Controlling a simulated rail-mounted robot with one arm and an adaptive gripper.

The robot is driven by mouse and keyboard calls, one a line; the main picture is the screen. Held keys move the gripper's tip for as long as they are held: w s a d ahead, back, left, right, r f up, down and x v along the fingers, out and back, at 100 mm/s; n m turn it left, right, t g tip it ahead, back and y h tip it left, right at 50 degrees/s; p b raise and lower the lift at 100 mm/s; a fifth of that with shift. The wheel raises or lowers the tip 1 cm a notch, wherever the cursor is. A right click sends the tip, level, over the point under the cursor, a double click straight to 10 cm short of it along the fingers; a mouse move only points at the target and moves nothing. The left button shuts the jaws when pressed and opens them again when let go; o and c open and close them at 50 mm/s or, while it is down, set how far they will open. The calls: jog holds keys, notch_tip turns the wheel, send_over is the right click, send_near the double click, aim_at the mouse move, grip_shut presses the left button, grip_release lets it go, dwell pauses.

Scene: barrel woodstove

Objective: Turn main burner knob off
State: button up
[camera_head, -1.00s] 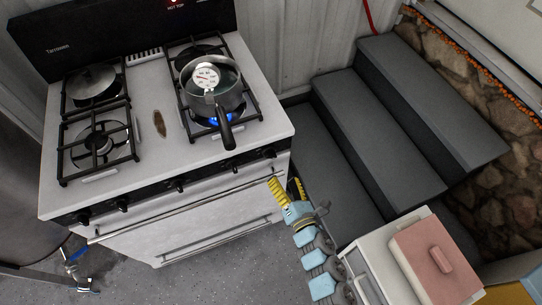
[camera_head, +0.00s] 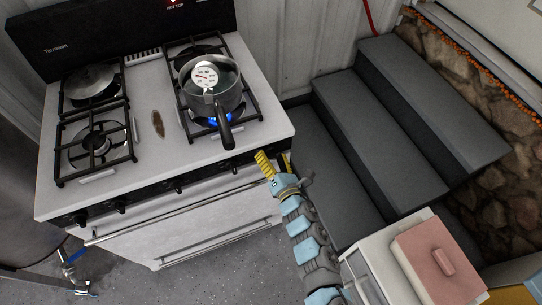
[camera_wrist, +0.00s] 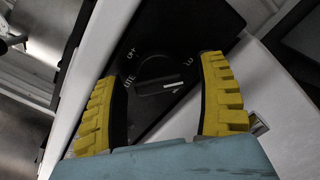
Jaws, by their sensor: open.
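The burner knob (camera_wrist: 158,84) is a dark round knob with a white pointer line, on the black front panel in the wrist view, with white markings around it. My gripper (camera_wrist: 166,98) has yellow ridged fingers, open, one on each side of the knob, with nothing between them but the view of the knob. In the head view my gripper (camera_head: 275,163) is at the right front corner of the stove (camera_head: 150,155) and hides the rightmost knob. A blue flame (camera_head: 222,119) burns under the pot (camera_head: 212,88) on the front right burner.
The pot's dark handle (camera_head: 225,128) points over the stove's front edge. An oven door handle (camera_head: 180,207) runs below the knob panel. Grey steps (camera_head: 385,110) stand to the right. A pink container (camera_head: 436,257) sits on a white cabinet near my arm.

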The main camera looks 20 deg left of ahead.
jog(key=c, duration=1.2)
